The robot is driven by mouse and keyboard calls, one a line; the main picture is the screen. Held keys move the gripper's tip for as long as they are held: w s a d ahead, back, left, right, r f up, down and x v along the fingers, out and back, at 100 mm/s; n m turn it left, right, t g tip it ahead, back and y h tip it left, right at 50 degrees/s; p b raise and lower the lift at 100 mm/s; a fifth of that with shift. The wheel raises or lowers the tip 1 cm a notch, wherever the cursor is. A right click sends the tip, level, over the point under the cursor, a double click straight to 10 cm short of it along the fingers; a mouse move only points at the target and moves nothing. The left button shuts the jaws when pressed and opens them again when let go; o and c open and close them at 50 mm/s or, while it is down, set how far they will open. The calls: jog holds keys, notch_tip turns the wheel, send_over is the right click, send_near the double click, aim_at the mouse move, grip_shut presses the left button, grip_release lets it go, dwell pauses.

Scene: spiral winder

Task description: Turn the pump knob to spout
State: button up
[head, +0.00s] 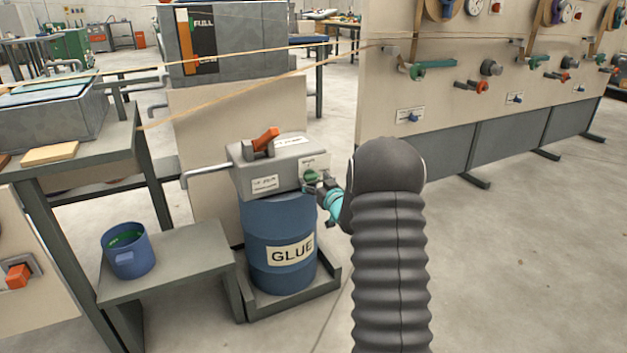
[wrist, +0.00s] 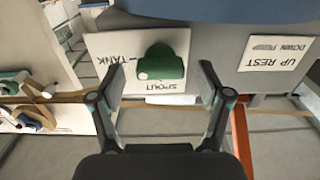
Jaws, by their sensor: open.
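The green pump knob (head: 311,176) is on the right end of the grey pump box on the blue glue drum. In the wrist view the knob (wrist: 163,64) sits on a white plate (wrist: 105,45) that appears upside down, with TANK at its left and SPOUT below the knob. A small white dot shows at the knob's lower left. My gripper (wrist: 160,72) is open, with one finger at each side of the knob and gaps between; contact cannot be seen. In the head view my gripper (head: 329,201) is close to the knob, partly hidden by my arm.
The blue GLUE drum (head: 266,245) stands in a low grey tray. An orange lever (head: 265,140) sits on the pump box (head: 245,163), and a pipe (head: 205,172) leaves its left side. A blue bucket (head: 128,258) stands on a low bench. Open floor lies at the right.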

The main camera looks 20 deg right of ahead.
jog(key=shift+w, duration=0.5)
jog(key=c, duration=1.2)
jog(key=shift+o, duration=0.2)
